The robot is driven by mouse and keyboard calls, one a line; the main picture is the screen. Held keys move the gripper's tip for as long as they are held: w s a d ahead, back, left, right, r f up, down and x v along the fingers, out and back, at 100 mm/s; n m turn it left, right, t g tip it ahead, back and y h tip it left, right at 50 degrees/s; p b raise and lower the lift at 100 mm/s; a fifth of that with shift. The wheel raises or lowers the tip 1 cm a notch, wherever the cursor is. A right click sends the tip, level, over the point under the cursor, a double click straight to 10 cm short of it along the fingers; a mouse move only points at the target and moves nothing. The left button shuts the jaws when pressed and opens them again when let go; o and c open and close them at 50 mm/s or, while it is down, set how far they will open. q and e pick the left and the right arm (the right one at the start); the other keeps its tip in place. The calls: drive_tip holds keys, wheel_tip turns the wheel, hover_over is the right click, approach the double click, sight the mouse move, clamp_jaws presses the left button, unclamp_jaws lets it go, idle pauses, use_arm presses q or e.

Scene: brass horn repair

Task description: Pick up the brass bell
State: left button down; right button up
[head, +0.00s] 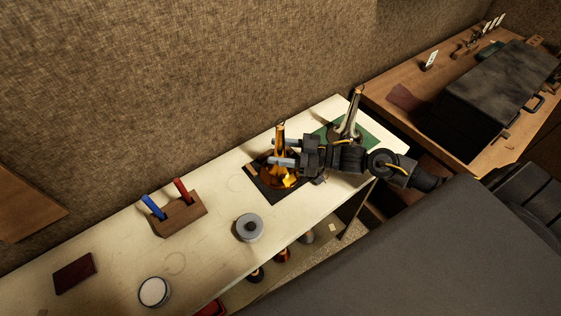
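The brass bell (286,181) stands upright on a dark mat (263,190) on the cream bench, with its narrow neck up and its wide shiny flare down. My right gripper (284,152) reaches in from the right. Its two pale fingers lie on the far and near sides of the bell's neck, and the near finger covers part of the bell. Whether the fingers press on the neck or stand slightly apart from it cannot be told. My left gripper is not in view.
A silvery bell-shaped piece (349,121) stands on a green mat (369,133) behind my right arm. A wooden block (180,218) with red and blue handled tools, a grey round tin (249,228), a white-topped jar (154,291) and a dark red pad (75,273) lie leftward. The bench between them is clear.

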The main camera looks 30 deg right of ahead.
clamp_jaws()
drive_tip(key=shift+r, duration=0.1)
drive_tip(key=shift+r+b, duration=0.4)
drive_tip(key=shift+r, duration=0.1)
drive_tip(key=s+d+r, duration=0.2)
drive_tip(key=s+r, duration=1)
drive_tip(key=s, duration=0.2)
